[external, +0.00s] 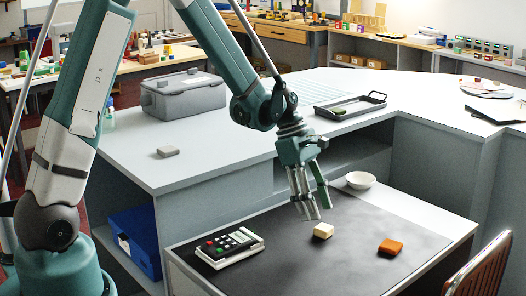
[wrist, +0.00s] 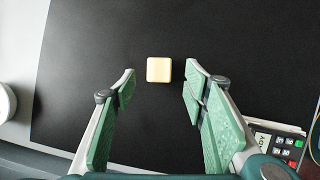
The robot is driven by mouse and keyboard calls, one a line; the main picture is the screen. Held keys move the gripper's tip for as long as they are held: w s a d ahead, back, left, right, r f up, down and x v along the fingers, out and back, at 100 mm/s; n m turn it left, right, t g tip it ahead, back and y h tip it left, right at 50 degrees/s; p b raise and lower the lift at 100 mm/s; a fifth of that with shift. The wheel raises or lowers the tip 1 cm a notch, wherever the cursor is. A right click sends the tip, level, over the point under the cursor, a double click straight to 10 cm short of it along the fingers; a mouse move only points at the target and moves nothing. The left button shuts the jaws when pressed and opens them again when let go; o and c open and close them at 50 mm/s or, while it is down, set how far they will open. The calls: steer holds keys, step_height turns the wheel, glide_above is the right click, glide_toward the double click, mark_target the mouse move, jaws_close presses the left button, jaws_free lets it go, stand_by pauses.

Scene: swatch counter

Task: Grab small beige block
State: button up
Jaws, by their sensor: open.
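The small beige block (external: 323,230) lies on the black mat of the low table in the external view. In the wrist view the beige block (wrist: 159,69) sits near the top middle, just beyond the fingertips and centred between them. My gripper (external: 312,212) points down just above and beside the block. In the wrist view my gripper (wrist: 160,80) has its two green-padded fingers spread wide, with nothing between the pads. I see no contact with the block.
An orange block (external: 391,246) lies on the black mat (external: 290,262) to the right. A keypad device (external: 229,247) lies to the left. A white bowl (external: 360,180) stands behind. A grey block (external: 167,151), a grey case (external: 183,95) and a dark tray (external: 349,106) are on the higher counter.

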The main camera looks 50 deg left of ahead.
mark_target(324, 227)
steer(key=shift+f, duration=0.1)
steer(key=shift+b+x, duration=0.65)
steer(key=shift+x, duration=1.85)
steer(key=shift+c, duration=0.5)
steer(key=c, duration=0.8)
